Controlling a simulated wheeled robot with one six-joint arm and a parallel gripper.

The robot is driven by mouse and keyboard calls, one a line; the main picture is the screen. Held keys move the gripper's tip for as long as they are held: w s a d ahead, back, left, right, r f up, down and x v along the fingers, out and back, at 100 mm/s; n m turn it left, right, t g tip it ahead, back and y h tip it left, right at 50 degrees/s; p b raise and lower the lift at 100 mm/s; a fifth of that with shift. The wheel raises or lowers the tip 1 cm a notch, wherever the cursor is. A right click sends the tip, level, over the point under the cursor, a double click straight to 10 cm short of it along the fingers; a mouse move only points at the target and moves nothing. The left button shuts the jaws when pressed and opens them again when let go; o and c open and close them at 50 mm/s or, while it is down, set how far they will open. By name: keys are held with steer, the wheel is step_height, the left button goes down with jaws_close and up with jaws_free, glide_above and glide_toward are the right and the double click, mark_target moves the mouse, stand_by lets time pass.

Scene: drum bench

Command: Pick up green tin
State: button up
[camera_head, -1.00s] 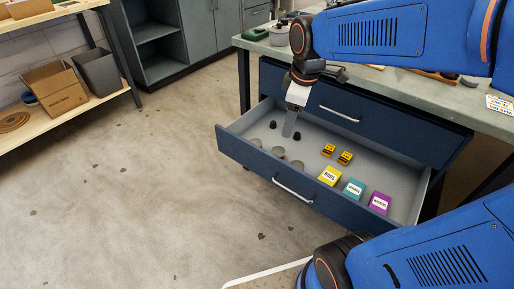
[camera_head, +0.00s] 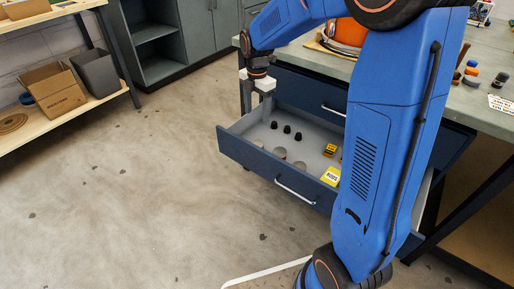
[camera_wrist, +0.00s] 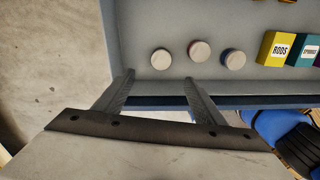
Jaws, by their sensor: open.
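Three round tins with pale lids stand in the open drawer: the left tin (camera_wrist: 161,59), the middle tin (camera_wrist: 199,51) and the right tin (camera_wrist: 233,58) in the wrist view. The right one has a blue rim with some red; the middle one looks reddish-brown. No clearly green tin shows, and side colours are mostly hidden from above. The tins also show small and greyish in the head view, near the drawer's left front. My gripper (camera_head: 256,87) is open and empty, raised above the drawer. In the wrist view its fingertips (camera_wrist: 159,79) appear on either side below the left tin.
The drawer's front wall (camera_wrist: 160,101) crosses below the tins. Black knobs (camera_head: 287,129), small yellow-black items (camera_head: 329,151) and a yellow labelled box (camera_head: 331,176) share the drawer. My arm hides the drawer's right side. The floor at left is clear.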

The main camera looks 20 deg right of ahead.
mark_target(257, 143)
steer(key=f, duration=1.6)
steer(key=shift+s+f, duration=0.2)
steer(key=shift+f, duration=0.05)
steer(key=c, duration=1.2)
